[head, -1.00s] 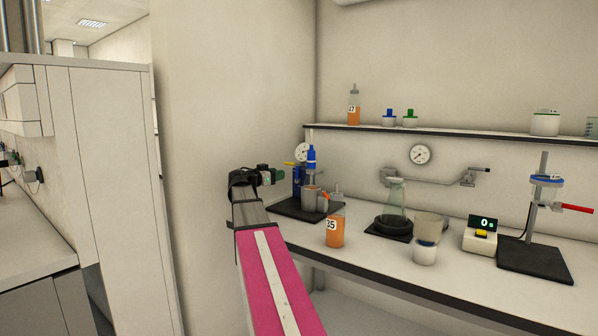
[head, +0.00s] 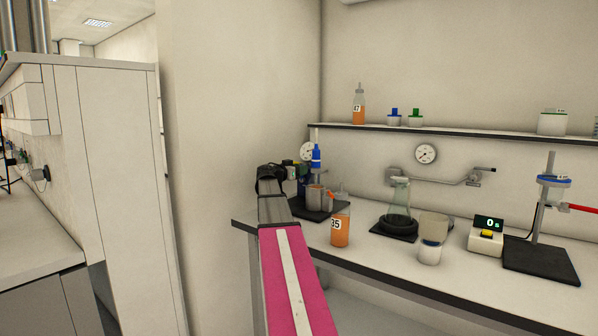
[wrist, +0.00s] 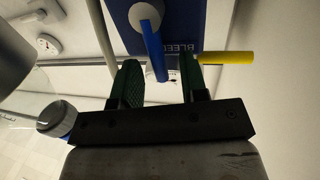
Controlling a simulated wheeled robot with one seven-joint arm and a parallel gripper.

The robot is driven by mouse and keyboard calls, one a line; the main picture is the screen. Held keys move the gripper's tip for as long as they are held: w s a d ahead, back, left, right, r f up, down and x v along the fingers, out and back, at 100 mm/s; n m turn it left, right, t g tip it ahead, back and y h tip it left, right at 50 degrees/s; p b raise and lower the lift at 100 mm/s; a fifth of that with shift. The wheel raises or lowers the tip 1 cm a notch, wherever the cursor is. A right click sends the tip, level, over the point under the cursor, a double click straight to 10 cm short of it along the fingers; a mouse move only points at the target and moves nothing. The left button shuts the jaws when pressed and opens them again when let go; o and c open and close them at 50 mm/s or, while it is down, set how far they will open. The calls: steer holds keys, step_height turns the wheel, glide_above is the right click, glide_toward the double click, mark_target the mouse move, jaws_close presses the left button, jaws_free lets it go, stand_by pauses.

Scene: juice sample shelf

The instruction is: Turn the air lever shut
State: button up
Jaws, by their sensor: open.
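In the wrist view a blue panel (wrist: 185,22) carries white lettering that seems to read "BLEED". A blue lever (wrist: 158,62) runs from a grey round hub (wrist: 145,15) on it. A yellow lever (wrist: 226,58) sticks out to the right. No label tells me which one is the air lever. My gripper (wrist: 160,66) is open, its two green-padded fingers on either side of the blue lever's end in the picture. I cannot tell whether they touch it. In the head view my arm partly hides the blue unit (head: 303,187) and most of my gripper.
A bottle of orange juice (head: 341,225) stands on the bench right of my arm. A glass flask (head: 399,197), a beaker (head: 432,235), a timer (head: 486,236) and a stand (head: 547,205) are farther right. A shelf (head: 450,136) with a gauge (head: 425,153) below is behind.

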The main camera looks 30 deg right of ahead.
jaws_close()
steer(key=shift+w+n, duration=0.15)
steer(key=shift+n, duration=0.15)
steer(key=shift+w+a+f+n+t+h, duration=0.25)
steer(key=shift+w+f+n+t, duration=0.55)
steer(key=shift+n, duration=2.45)
steer(key=shift+w+a+f+n+t+h, duration=0.1)
steer(key=shift+w+a+f+n+t, duration=0.65)
steer(key=shift+n, duration=2.55)
steer(key=shift+w+d+f+n+t+h, duration=0.15)
steer(key=shift+w+f+n+t, duration=0.7)
steer(key=shift+n, duration=2.4)
steer(key=shift+s+a+f, duration=0.1)
steer(key=shift+s+f, duration=0.25)
steer(key=shift+s, duration=0.05)
jaws_free()
